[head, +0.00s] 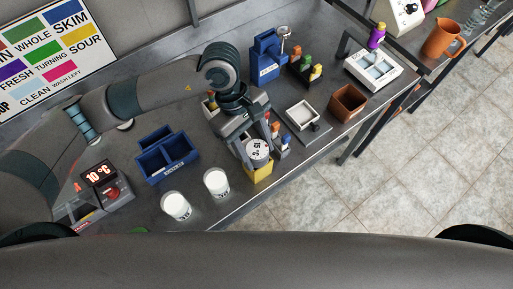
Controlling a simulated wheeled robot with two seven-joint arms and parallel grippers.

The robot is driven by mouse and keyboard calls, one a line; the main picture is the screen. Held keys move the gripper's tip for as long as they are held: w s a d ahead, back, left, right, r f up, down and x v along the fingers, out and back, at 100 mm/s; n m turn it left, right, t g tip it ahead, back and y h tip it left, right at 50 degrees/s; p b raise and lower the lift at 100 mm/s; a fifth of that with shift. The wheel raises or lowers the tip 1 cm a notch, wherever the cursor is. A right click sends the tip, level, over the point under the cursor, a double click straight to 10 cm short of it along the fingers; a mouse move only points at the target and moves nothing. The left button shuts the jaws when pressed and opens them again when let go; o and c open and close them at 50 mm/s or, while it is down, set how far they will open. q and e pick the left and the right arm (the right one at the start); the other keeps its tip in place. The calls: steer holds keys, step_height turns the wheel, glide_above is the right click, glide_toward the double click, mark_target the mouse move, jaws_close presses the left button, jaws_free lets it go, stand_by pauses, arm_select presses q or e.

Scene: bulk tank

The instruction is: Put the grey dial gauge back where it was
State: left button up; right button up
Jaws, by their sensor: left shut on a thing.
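The grey dial gauge (257,150) has a round white face with dark marks. My left gripper (250,143) reaches down over the bench from the left and is shut on the gauge. A yellow block or stand (259,173) shows directly below the gauge near the bench's front edge. I cannot tell whether the gauge touches it. My right gripper is not in view.
Two white cups (176,206) stand left of the gauge, near a blue divided box (166,157). Small coloured-top bottles (285,140) stand close on the gripper's right. A scale (303,117) and a brown box (347,102) stand farther right.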

arm_select(q)
steer(key=shift+f+b, duration=0.2)
steer(key=shift+b, duration=0.15)
steer(key=o, duration=1.2)
steer(key=shift+c, duration=0.2)
steer(key=shift+r, duration=0.1)
